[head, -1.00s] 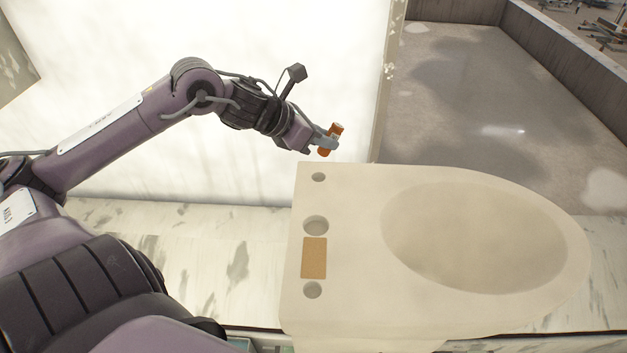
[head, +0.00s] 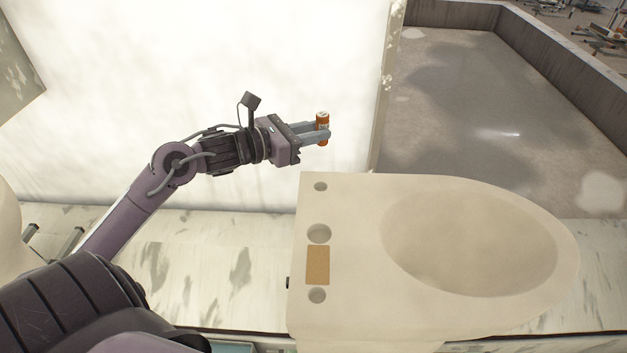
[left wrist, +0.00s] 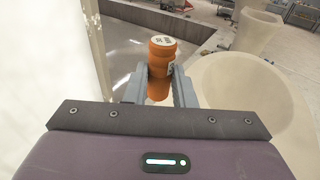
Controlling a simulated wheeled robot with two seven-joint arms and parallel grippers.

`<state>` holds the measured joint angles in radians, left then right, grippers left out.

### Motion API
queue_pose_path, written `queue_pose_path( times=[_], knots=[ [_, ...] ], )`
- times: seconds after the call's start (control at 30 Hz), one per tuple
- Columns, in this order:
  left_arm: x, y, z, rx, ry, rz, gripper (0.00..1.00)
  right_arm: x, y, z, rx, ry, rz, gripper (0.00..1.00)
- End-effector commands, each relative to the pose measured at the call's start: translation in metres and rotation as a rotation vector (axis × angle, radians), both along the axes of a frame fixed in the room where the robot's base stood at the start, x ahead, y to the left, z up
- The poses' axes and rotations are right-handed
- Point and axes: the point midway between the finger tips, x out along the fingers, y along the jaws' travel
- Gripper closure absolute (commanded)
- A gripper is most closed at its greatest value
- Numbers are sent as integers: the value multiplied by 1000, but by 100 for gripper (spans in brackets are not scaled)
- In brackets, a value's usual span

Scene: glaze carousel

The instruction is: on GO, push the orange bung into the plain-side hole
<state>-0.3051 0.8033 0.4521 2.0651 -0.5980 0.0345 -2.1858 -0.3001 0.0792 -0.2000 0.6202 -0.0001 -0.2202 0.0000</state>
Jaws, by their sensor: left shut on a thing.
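The orange bung (head: 322,119) is a short ribbed cylinder with a pale marked top. My left gripper (head: 323,133) is shut on it and holds it roughly upright, in the air beyond the far left corner of the cream toilet-shaped ware (head: 350,260). The left wrist view also shows the bung (left wrist: 160,68) between the fingers (left wrist: 158,85). The ware's flat deck has a small far hole (head: 320,187), a larger middle hole (head: 319,233) and a small near hole (head: 317,295). A tan patch (head: 317,265) lies between the middle and near holes; the far hole's side is plain. No right gripper shows.
A bright white panel (head: 200,80) stands behind the arm, its edge (head: 385,90) near the bung. A grey walled floor area (head: 460,110) lies beyond. Another pale piece (head: 8,225) and grey bars (head: 70,242) show at the left edge. The space above the deck is clear.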

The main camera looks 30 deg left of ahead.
Motion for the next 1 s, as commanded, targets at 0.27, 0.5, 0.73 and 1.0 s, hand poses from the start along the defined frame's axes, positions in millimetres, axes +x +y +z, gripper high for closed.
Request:
queue_pose_path(
  times=[0.27,0.5,0.73,1.0],
  knots=[
    [0,0,-71,-6,3,3,99,0,0,22,0,0,0,55],
    [0,0,-102,-2,-1,-1,99,0,0,27,0,0,0,55],
    [0,0,-131,-3,1,1,99,0,-1,35,-1,0,0,55],
    [0,0,-142,1,-2,-2,99,0,-1,35,-1,1,0,55]
  ],
)
